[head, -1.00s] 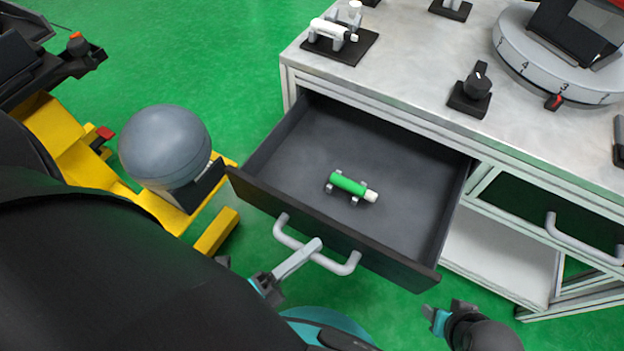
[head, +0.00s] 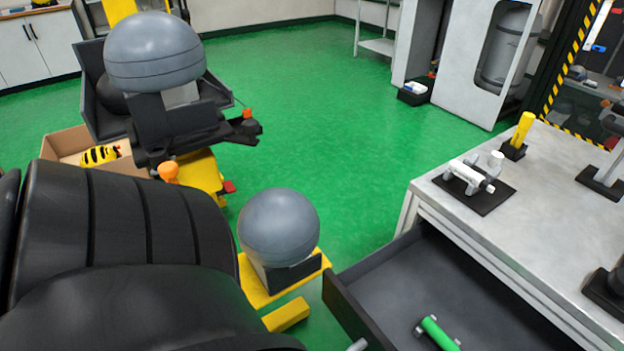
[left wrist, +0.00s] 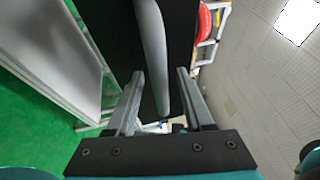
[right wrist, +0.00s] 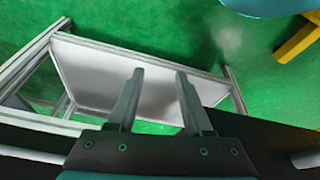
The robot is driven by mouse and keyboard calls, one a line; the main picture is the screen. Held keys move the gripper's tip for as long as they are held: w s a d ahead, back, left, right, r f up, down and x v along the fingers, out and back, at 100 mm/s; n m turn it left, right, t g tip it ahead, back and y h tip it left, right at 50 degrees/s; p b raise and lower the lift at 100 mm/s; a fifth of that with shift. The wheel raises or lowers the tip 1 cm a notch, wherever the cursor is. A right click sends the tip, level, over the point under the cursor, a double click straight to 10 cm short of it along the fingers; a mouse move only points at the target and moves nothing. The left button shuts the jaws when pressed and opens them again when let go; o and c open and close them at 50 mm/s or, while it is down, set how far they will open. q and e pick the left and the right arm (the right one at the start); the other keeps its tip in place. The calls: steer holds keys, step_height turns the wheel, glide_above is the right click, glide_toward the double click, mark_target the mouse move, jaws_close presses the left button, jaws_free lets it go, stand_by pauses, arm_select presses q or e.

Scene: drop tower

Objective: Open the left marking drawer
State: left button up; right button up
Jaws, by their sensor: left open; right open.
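The left marking drawer (head: 400,283) is pulled out from the bench in the head view, its dark tray showing. In the left wrist view the handle (left wrist: 153,45) runs between the fingers of my left gripper (left wrist: 160,76), which is open. My right gripper (right wrist: 160,75) is open and empty, facing the bench's lower shelf (right wrist: 95,75) and the floor. Neither gripper shows in the head view.
The bench top (head: 545,210) holds a white device on a black plate (head: 478,188) and a yellow item (head: 523,130). A grey dome on a yellow base (head: 279,228) stands left of the drawer. A cardboard box (head: 65,145) is far left. Green floor (head: 320,100) is clear behind.

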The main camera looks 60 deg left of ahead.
arm_select(q)
steer(key=v, duration=1.5)
arm_select(e)
steer(key=shift+w+r, duration=0.25)
steer(key=shift+r, duration=0.4)
arm_select(q)
steer(key=shift+s, duration=0.1)
arm_select(e)
steer(key=shift+s+f, duration=0.15)
steer(key=shift+s, duration=0.05)
